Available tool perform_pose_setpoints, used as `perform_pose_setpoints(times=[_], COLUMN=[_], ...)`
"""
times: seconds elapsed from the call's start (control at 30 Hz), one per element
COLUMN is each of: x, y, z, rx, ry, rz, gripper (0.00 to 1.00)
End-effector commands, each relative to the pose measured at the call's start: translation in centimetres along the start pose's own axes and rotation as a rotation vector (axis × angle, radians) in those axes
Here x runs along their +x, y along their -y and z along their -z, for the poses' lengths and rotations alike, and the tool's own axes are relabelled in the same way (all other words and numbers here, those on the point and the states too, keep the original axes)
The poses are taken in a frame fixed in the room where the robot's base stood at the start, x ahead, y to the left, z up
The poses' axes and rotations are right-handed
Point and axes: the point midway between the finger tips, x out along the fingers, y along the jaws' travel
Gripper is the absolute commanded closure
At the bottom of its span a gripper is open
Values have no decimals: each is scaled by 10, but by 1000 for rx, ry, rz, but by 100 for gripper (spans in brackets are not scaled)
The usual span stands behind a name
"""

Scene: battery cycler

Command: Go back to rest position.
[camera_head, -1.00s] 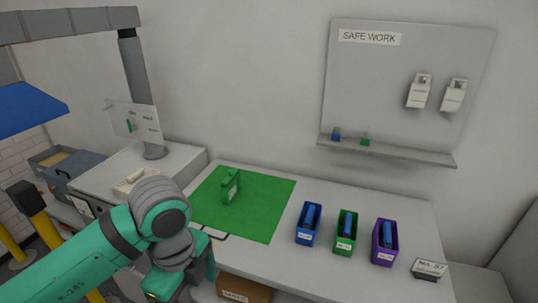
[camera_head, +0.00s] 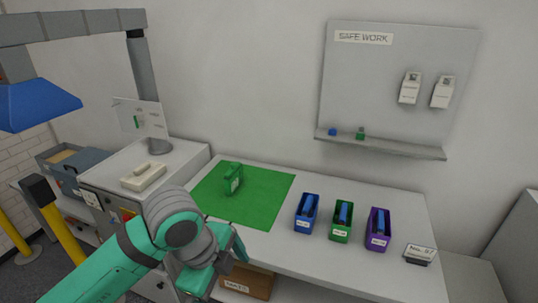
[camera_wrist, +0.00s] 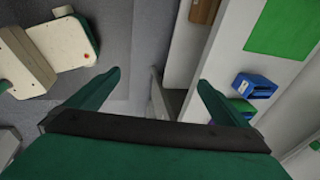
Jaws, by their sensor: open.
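My gripper (camera_head: 238,250) is at the front edge of the white table, lower middle of the head view, with my green arm reaching in from the bottom left. In the wrist view its two green fingers (camera_wrist: 160,80) are spread wide with nothing between them. That view looks down past the table edge to the grey floor. A green battery-like block (camera_head: 233,178) stands upright on the green mat (camera_head: 265,205), apart from the gripper.
Blue (camera_head: 305,223), green (camera_head: 341,235) and purple (camera_head: 377,243) bins, each with a blue item inside, stand on the table's right half. A cabinet (camera_head: 112,172) with a screen is at left. A cardboard box (camera_head: 258,283) sits below the table. Yellow posts (camera_head: 62,240) stand left.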

Motion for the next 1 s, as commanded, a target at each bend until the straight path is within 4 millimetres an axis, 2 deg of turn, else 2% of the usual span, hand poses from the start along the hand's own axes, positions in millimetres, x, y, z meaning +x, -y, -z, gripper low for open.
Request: perform_pose_setpoints(times=[0.27,0.4,0.6,0.8,1.0], x=[15,15,6,-3,-7], y=[63,97,136,164,180], z=[61,94,132,156,165], rx=[-51,-111,-224,-368,-541], ry=[-211,-349,-549,-742,-914], rz=[246,388,566,712,832], gripper=[0,0,0,0,0])
